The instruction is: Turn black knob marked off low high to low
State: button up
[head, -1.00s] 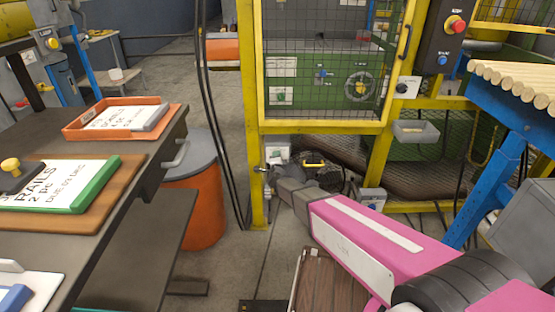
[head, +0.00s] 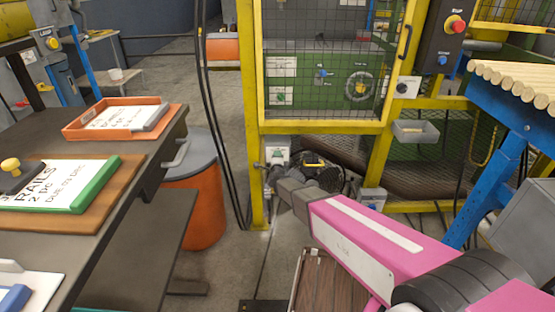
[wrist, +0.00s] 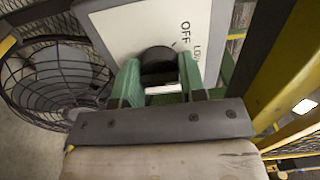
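The black knob (wrist: 158,63) sits on a white label plate (wrist: 120,28) in the wrist view. "OFF" and part of "LOW" can be read beside it; any "HIGH" mark is out of sight. A short dark mark on the plate lies between the knob and "OFF". My gripper (wrist: 159,75) has two green fingers standing apart, one on each side of the knob. No clear gap shows between fingers and knob, so I cannot tell whether they grip it. In the head view my gripper (head: 269,164) is low by the yellow frame, in front of a small white-faced box (head: 277,144).
A round caged fan (wrist: 55,82) stands close left of my gripper, and also shows in the head view (head: 329,178). A yellow frame post (head: 251,100) rises close by. An orange bin (head: 199,205) and a workbench (head: 130,205) are to the left.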

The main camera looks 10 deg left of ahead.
jog(key=o, duration=0.4)
jog(key=shift+c, duration=0.2)
jog(key=v, duration=1)
jog(key=shift+s, duration=0.35)
jog(key=shift+d, duration=0.2)
